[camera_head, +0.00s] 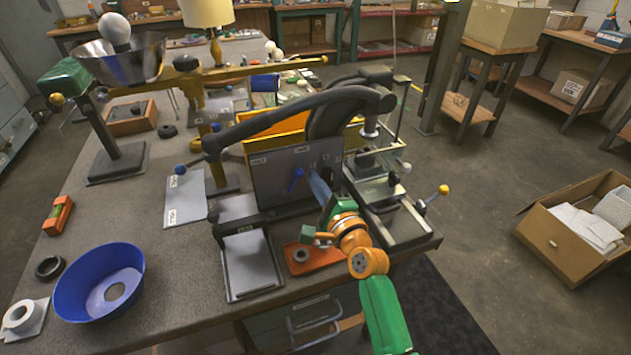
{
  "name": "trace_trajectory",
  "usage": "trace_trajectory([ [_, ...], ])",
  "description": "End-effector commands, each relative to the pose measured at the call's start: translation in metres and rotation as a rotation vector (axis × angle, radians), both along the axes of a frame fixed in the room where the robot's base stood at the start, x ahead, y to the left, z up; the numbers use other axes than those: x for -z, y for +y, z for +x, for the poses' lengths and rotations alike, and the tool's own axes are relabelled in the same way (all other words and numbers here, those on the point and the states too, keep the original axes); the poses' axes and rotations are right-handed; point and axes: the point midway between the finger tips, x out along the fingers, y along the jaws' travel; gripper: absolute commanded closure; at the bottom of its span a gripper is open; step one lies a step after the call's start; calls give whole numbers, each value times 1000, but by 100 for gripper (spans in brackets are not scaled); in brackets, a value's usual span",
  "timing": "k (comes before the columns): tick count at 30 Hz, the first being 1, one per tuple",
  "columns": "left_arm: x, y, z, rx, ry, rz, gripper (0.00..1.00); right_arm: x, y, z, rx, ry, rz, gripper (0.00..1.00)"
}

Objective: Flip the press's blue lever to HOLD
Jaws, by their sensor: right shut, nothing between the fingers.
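The press's blue lever (295,179) sits on the front of an upright grey panel (268,176) and slants, its upper end leaning right. Small white labels are on the panel, but I cannot read them, so I cannot tell which position is HOLD. My right gripper (318,184) comes in from the lower right. Its fingers are shut and empty, just right of the blue lever, close to the panel's right part. I cannot tell whether they touch the lever or panel. My left gripper is not in view.
A thick black curved bar (290,107) arches over the panel. A grey tray (250,262) and an orange tray (313,256) lie in front. A blue bowl (78,300) is front left. A metal-topped fixture (400,222) stands right of my gripper. A cardboard box (560,250) is on the floor.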

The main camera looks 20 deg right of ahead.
Motion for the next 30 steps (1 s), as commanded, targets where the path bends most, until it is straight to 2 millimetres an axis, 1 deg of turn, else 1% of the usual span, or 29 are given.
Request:
trace_trajectory([
  [6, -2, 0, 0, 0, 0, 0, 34, -1, 0, 0, 0, 0, -10, 100],
  [23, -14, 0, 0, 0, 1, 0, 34, -7, 3, 0, -1, -4, -116, 100],
  [30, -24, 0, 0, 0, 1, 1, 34, -12, 5, -1, -1, -6, -185, 100],
])
